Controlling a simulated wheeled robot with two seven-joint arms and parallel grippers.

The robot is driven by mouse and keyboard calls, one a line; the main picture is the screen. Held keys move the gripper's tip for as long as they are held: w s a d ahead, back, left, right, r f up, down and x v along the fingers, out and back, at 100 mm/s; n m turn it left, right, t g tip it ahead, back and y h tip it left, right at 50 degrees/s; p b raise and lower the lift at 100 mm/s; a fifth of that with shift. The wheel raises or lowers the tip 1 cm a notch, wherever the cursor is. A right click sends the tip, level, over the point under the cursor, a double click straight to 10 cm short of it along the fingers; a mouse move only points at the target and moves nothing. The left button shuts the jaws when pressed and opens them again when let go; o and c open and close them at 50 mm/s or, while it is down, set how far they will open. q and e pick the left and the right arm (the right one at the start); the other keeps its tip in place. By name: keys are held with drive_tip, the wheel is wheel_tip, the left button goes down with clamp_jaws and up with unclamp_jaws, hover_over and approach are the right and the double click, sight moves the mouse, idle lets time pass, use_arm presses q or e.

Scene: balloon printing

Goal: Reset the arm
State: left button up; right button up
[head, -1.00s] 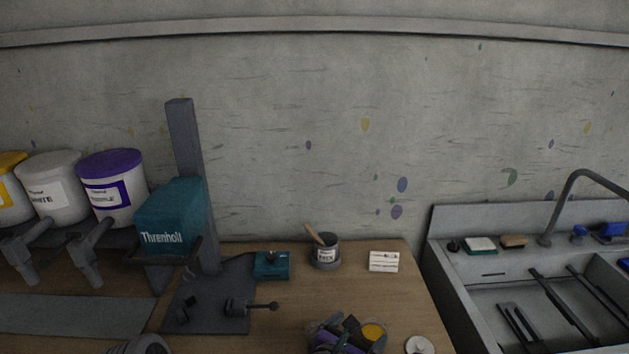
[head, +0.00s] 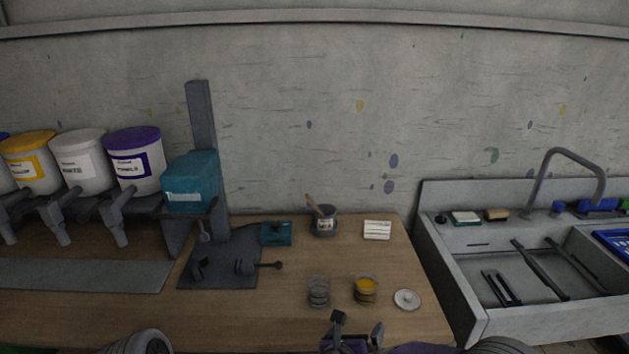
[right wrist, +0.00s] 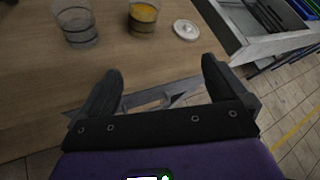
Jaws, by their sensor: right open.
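My right gripper (head: 357,328) is at the bottom edge of the head view, just in front of the table's front side. Its two dark fingers are apart and empty, and they also show spread in the right wrist view (right wrist: 163,70). Beyond the fingers on the table (head: 270,320) stand a clear cup (head: 319,292) and a cup of yellow ink (head: 366,290). A white round lid (head: 407,299) lies to their right. The gripper is apart from all three. A rounded grey part of my left arm shows at the bottom left, but the left gripper is out of view.
A pad printing machine with a teal box (head: 190,183) stands at the left. Beside it are yellow, white and purple buckets (head: 134,162). A teal block (head: 277,233), a grey pot (head: 324,221) and a white card (head: 377,230) lie behind. A sink (head: 480,315) is at the right.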

drive_tip(key=s+d+f+n+g+y+b, duration=0.1)
drive_tip(key=s+f+n+g+y, duration=0.15)
drive_tip(key=f+n, duration=0.75)
drive_tip(key=s+f+n+g+y+b, duration=0.1)
drive_tip(key=s+f+n+y+b, duration=0.15)
drive_tip(key=f+n, duration=0.8)
drive_tip(key=s+f+n+g+y+b, duration=0.1)
drive_tip(key=s+f+n+g+y, duration=0.4)
drive_tip(key=s+f+n, duration=0.8)
drive_tip(key=s+f+g, duration=0.2)
drive_tip(key=s, duration=0.2)
drive_tip(key=shift+s+a, duration=0.4)
